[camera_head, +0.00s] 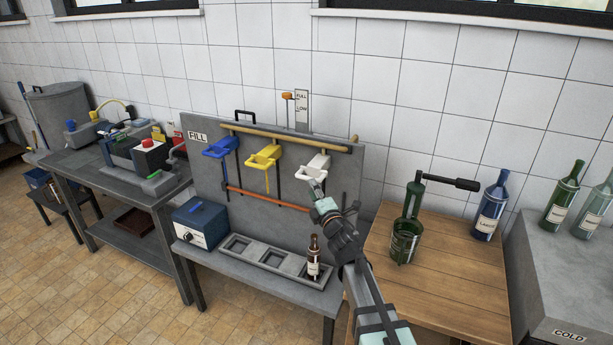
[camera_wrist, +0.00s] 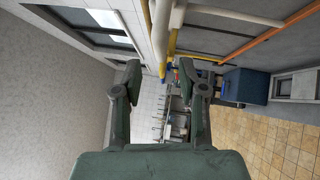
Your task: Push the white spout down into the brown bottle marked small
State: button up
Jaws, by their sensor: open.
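The white spout (camera_head: 314,166) hangs at the right end of the yellow rail on the grey fill panel. The brown bottle (camera_head: 314,258) stands upright in the rightmost recess of the filler's tray, below the white spout and apart from it. Its pale label is too small to read. My gripper (camera_head: 319,190) is just below the white spout, beside its front. In the wrist view the gripper (camera_wrist: 164,82) is open with nothing between its fingers. A white tube (camera_wrist: 163,22) shows above the fingertips there; I cannot tell whether the gripper touches the spout.
Blue (camera_head: 220,147) and yellow (camera_head: 264,156) spouts hang left of the white one. A blue-topped box (camera_head: 201,222) stands left of the tray (camera_head: 268,258). A wooden table (camera_head: 440,270) at the right holds a green bottle device (camera_head: 408,225) and a blue bottle (camera_head: 490,208).

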aim_at(307, 178)
jog(key=p+x, duration=0.1)
jog(key=x, duration=0.5)
jog(key=shift+w+a, duration=0.1)
jog(key=shift+w, duration=0.15)
grip_shut()
